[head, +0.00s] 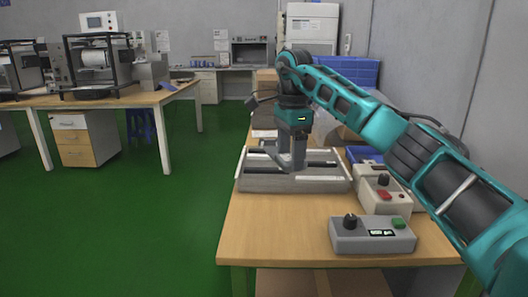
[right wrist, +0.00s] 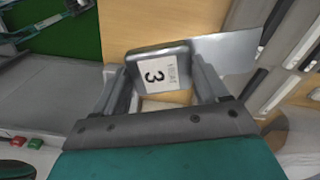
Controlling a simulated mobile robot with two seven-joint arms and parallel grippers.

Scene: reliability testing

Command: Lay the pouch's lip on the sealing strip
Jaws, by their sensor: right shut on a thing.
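My right gripper (head: 290,163) is over the grey sealer (head: 255,184) on the near table, with its fingers pointing down. The sealer has long pale strips across its top; I cannot tell for sure which one is the sealing strip. In the right wrist view my right gripper (right wrist: 165,84) is shut on a silver-grey pouch (right wrist: 225,50), which bears a white label with a 3. A flat, thin part of the pouch reaches out to the right. I cannot tell whether the pouch touches the sealer. My left gripper is not in view.
A grey control box (head: 345,240) with a black knob and green button stands at the table's front. A second box (head: 372,198) with a red button stands behind it. Blue bins (head: 355,73) are at the back. The table's front left (head: 270,225) is clear.

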